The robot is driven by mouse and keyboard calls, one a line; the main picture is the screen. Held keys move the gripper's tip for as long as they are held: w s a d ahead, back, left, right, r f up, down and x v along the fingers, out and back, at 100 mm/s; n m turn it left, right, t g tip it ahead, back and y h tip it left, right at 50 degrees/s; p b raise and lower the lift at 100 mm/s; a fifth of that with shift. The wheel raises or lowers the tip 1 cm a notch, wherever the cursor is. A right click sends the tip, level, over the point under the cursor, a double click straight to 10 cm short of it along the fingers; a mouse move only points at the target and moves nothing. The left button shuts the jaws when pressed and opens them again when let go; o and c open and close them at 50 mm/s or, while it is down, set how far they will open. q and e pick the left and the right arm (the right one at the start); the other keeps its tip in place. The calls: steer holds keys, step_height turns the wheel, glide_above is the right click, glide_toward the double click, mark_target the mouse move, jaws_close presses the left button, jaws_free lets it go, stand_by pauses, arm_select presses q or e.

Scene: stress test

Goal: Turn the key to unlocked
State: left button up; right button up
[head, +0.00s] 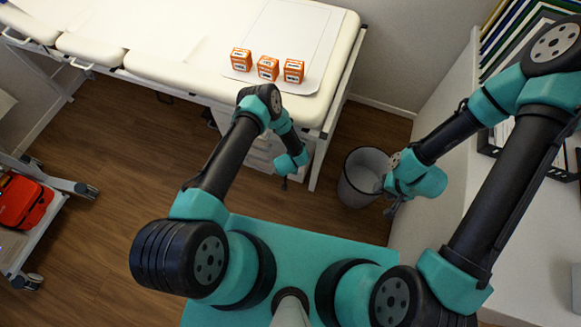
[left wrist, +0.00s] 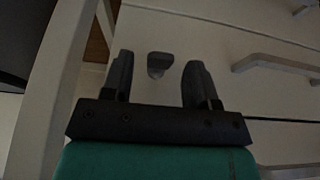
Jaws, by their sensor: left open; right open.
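A small grey key (left wrist: 159,63) sticks out from the pale front of a drawer unit (left wrist: 215,50) in the left wrist view. My left gripper (left wrist: 158,85) is open, with one finger on each side of the key in the picture; I cannot tell whether the key is within the fingers' reach. In the head view my left gripper (head: 285,184) is low beside the drawer unit (head: 262,152) under the couch, and the key is not visible there. My right gripper (head: 391,210) is open and empty near a grey bin.
Drawer handles (left wrist: 275,65) stick out right of the key. A white couch leg (head: 318,163) stands beside the drawer unit. The bin (head: 352,190) is on the floor at right. Several orange boxes (head: 268,68) sit on the couch (head: 180,62). A red case (head: 22,202) lies on a trolley at left.

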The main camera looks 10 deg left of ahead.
arm_select(q)
steer(key=shift+w+f, duration=0.1)
steer(key=shift+f, duration=0.1)
steer(key=shift+c, duration=0.5)
steer(key=c, duration=0.8)
steer(key=shift+a+h, duration=0.2)
steer(key=shift+h, duration=0.6)
steer(key=shift+a+n+h, duration=0.2)
steer(key=shift+n+h, duration=0.1)
steer(key=shift+h, duration=0.5)
steer(key=shift+a+f+n+g+h, duration=0.1)
steer(key=shift+n+g+h, duration=0.05)
steer(key=shift+h, duration=0.55)
steer(key=shift+a+f+n+g+h, duration=0.1)
steer(key=shift+n+g+h, duration=0.05)
steer(key=shift+h, duration=0.55)
steer(key=shift+w+h, duration=0.1)
steer(key=shift+h, duration=0.3)
